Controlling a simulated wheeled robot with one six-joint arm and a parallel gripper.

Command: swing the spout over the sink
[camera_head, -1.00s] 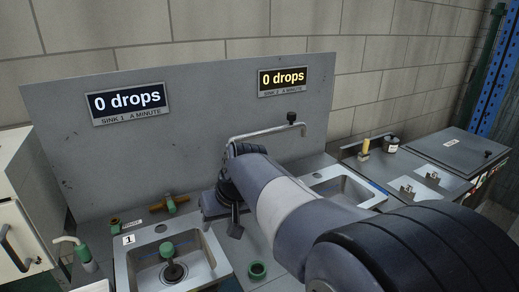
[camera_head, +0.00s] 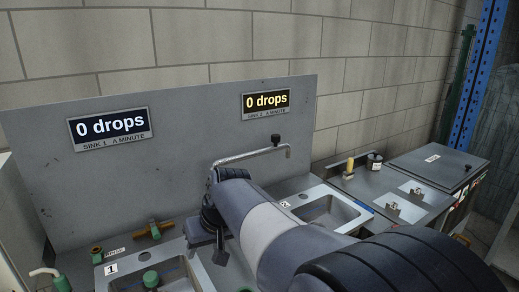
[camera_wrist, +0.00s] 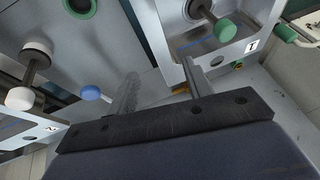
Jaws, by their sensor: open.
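The spout (camera_head: 250,155) is a thin metal pipe running level in front of the grey back panel. A small black knob (camera_head: 275,140) stands near its right end, which bends down. Its left end is close behind my wrist, where the arm hides what joins it. Sink 1 (camera_head: 190,275) is at the lower left and sink 2 (camera_head: 330,207) is right of my arm. My gripper (camera_head: 214,246) points down between them. In the wrist view its two fingers (camera_wrist: 158,82) are apart with nothing visible between them; the spout is not clearly seen there.
A green knob (camera_head: 151,278) rises in sink 1, with a brass valve (camera_head: 153,229) behind it. A grey counter with small labelled plates (camera_head: 392,208) and a lidded box (camera_head: 437,162) lies right.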

